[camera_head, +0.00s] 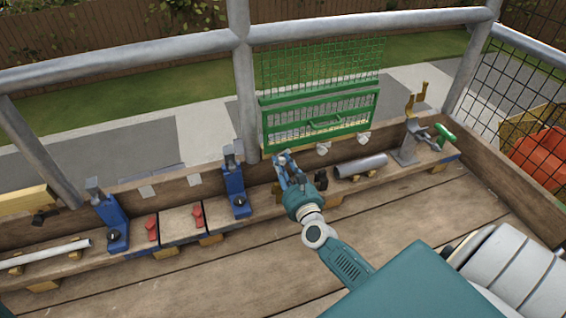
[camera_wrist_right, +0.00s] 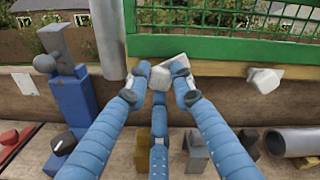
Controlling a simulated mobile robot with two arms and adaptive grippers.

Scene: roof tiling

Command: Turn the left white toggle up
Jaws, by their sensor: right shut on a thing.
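My right gripper (camera_head: 283,158) reaches to the lower left of the green mesh gate (camera_head: 318,113). In the right wrist view its blue fingers (camera_wrist_right: 158,82) are closed around the left white toggle (camera_wrist_right: 177,64), just below the gate's green bottom rail. The toggle looks tilted, and the fingertips hide part of it. A second white toggle (camera_wrist_right: 265,79) sits to the right, apart from the gripper; it also shows in the head view (camera_head: 322,148). A third white toggle (camera_head: 363,138) is farther right. My left gripper is not in view.
Blue clamps (camera_head: 236,190) and red toggles (camera_head: 152,228) line the wooden ledge to the left. A grey tube (camera_head: 362,166) and a green-handled clamp (camera_head: 408,148) stand to the right. A metal post (camera_head: 245,100) rises close beside the gate. The plank floor in front is clear.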

